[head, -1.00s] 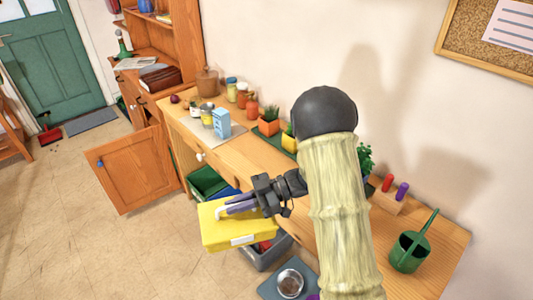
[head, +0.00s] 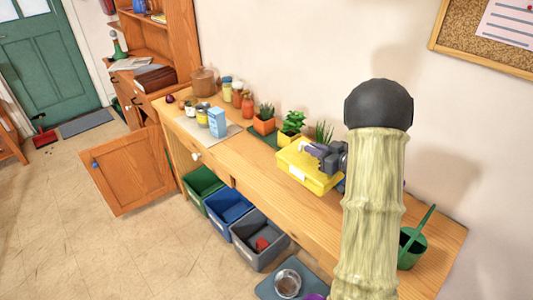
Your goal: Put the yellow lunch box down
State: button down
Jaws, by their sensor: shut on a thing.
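The yellow lunch box (head: 306,174) is at the middle of the wooden counter (head: 258,165), in front of the potted plants. My gripper (head: 322,155) is shut on it at its upper right side. The box looks level. I cannot tell whether its underside touches the counter or is just above it. My arm hides the counter to the right of the box.
Potted plants (head: 291,125) stand close behind the box. Jars, a blue carton (head: 217,122) and a pale mat are at the counter's left. A green watering can (head: 411,246) is at the right end. Green, blue and grey bins (head: 259,241) stand below the front edge.

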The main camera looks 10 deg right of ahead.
aim_at(334, 184)
jog(key=shift+a+f, duration=0.1)
jog(key=shift+f, duration=2.75)
jog(key=shift+f+p, duration=0.4)
jog(key=shift+f, duration=1.7)
jog(key=shift+f, duration=0.1)
jog(key=c, duration=1.9)
grip_release()
jog(key=shift+f, duration=0.1)
jog(key=o, duration=0.4)
jog(key=b+v, duration=0.1)
jog(key=v, duration=0.6)
jog(key=shift+s, duration=0.25)
